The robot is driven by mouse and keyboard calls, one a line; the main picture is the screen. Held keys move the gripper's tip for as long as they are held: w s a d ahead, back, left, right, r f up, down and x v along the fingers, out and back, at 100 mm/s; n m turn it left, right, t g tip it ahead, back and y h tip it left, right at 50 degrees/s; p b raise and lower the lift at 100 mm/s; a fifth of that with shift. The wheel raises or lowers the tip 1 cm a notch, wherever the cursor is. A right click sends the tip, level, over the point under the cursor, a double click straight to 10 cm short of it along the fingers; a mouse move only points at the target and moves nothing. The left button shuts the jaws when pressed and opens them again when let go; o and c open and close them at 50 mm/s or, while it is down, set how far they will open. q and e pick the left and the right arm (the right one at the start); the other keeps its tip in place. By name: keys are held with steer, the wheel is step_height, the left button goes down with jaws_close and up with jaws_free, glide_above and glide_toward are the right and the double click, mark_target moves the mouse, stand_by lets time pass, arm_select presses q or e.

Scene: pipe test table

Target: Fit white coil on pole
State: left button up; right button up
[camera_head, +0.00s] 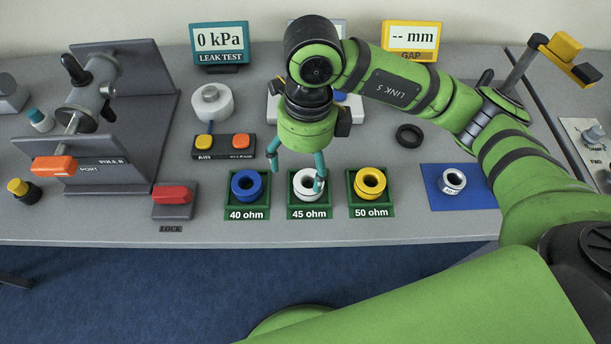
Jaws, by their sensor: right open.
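The white coil (304,184) sits in the middle green tray (310,213), labelled 45 ohm. My right gripper (296,174) is open just above this tray. Its right finger overlaps the right side of the white coil in the picture, and its left finger is left of the tray. I cannot tell whether the finger touches the coil. A grey stand (134,137) at the left carries a metal cylinder (88,97) with a thin rod and an orange end piece (53,167); its label reads POLE B. Which part is the pole is unclear. My left gripper is not in view.
A blue coil (246,184) and a yellow coil (369,183) sit in trays on either side. A red lock lever (173,196) stands left of them. A ring (452,181) lies on a blue mat at the right. A black ring (409,135) lies behind.

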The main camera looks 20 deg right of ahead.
mark_target(308, 180)
steer(key=shift+w+d+f+h, duration=0.2)
steer(key=shift+d, duration=0.25)
steer(key=shift+w+d+f+h, duration=0.15)
steer(key=shift+d+h, duration=0.05)
steer(key=shift+d, duration=0.2)
steer(key=f, duration=0.1)
steer(key=f+p, duration=0.1)
steer(key=f, duration=0.1)
steer(key=f+p, duration=0.1)
steer(key=f, duration=0.1)
steer(key=shift+s+a+f, duration=0.2)
steer(key=shift+a, duration=0.05)
steer(key=shift+f, duration=0.4)
steer(key=shift+c, duration=0.5)
steer(key=c, duration=1.2)
